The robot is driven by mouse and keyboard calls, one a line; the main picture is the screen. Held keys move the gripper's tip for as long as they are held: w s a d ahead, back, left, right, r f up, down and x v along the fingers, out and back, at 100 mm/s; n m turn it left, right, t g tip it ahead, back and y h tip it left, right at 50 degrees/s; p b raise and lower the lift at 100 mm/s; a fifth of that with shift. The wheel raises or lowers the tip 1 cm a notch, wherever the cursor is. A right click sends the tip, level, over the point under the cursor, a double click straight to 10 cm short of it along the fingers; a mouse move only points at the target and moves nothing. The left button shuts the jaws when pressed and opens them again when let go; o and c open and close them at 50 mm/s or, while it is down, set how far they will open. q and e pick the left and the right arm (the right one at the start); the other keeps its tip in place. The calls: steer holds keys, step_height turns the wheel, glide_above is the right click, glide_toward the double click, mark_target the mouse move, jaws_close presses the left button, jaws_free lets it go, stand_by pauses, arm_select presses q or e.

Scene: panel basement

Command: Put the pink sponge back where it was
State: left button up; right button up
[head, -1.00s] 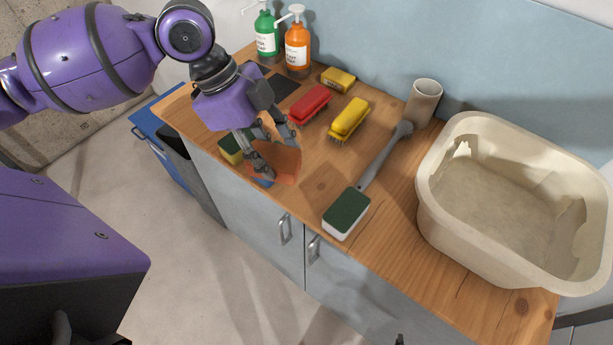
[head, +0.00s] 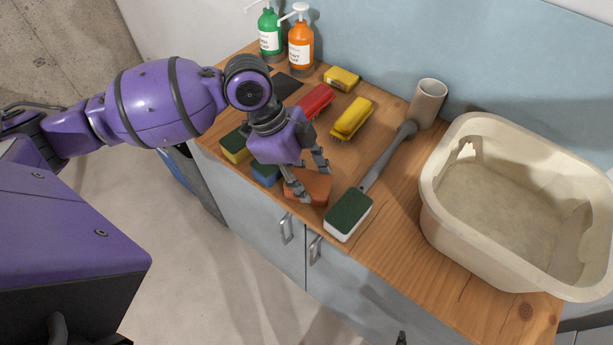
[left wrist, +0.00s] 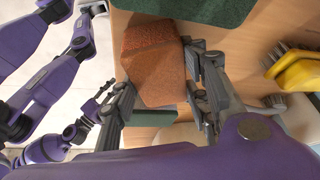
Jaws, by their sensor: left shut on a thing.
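An orange-brown sponge (head: 312,190) is held between the fingers of my left gripper (head: 314,187), low over the front part of the wooden counter. No sponge in view is plainly pink; this one is nearest to that colour. In the left wrist view, the sponge (left wrist: 152,62) sits between the two fingers, which are shut on it. I cannot tell whether its underside touches the counter. A yellow sponge with a green top (head: 236,147) and a blue sponge (head: 265,174) stand left of it. A white sponge with a green top (head: 348,214) lies right of it. My right gripper's state is unclear.
Red (head: 317,100) and yellow (head: 351,118) brushes lie behind, with a small yellow pack (head: 341,79). A grey long-handled brush (head: 387,160) runs back to a cardboard tube (head: 428,101). A beige tub (head: 432,205) fills the right. Pump bottles (head: 300,45) stand at the back.

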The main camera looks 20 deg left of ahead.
arm_select(q)
steer(key=o, duration=1.3)
steer(key=shift+f, duration=0.1)
steer(key=shift+a+r, duration=0.1)
steer(key=shift+r, duration=0.2)
steer(key=v, duration=1.1)
steer(key=shift+r, duration=0.25)
